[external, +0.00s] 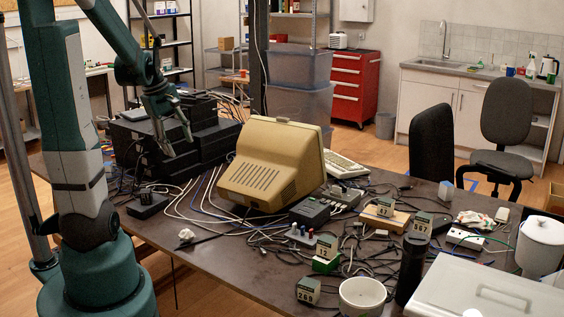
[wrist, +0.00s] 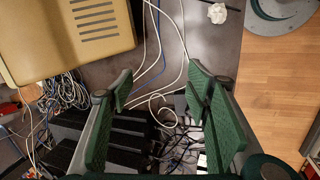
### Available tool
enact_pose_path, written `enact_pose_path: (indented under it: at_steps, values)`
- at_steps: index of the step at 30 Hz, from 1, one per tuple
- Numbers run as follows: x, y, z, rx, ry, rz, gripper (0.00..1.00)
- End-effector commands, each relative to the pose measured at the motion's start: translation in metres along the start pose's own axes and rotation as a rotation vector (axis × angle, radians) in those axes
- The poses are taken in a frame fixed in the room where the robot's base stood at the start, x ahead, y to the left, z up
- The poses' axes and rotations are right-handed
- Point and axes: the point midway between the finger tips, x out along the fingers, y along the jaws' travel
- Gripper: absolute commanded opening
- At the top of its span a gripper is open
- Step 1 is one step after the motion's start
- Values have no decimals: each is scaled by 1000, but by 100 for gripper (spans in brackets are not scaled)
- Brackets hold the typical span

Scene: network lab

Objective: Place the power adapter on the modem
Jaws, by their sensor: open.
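A small black block (external: 147,205), which looks like the power adapter, lies on the near left part of the table among cables. In the wrist view a dark block (wrist: 180,104), probably the same one, shows partly hidden behind the right finger. My gripper (external: 179,146) is open and empty, pointing down above the left end of the table, in front of the black boxes. In the wrist view its green pads (wrist: 160,92) stand wide apart with cables below. I cannot tell for sure which device is the modem; a black device (external: 309,212) sits in front of the beige monitor.
Stacked black boxes (external: 208,140) stand at the back left; they also show in the wrist view (wrist: 128,135). The bulky beige monitor (external: 273,160) stands right of them. Loose cables cover much of the table (external: 215,265).

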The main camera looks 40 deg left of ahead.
Motion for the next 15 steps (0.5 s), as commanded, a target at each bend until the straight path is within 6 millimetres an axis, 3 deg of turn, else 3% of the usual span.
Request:
enact_pose_path:
  at_steps: [3,15]
  values:
    - [-9,4,31,118,20,11,48]
    - [-34,5,120,513,96,52,48]
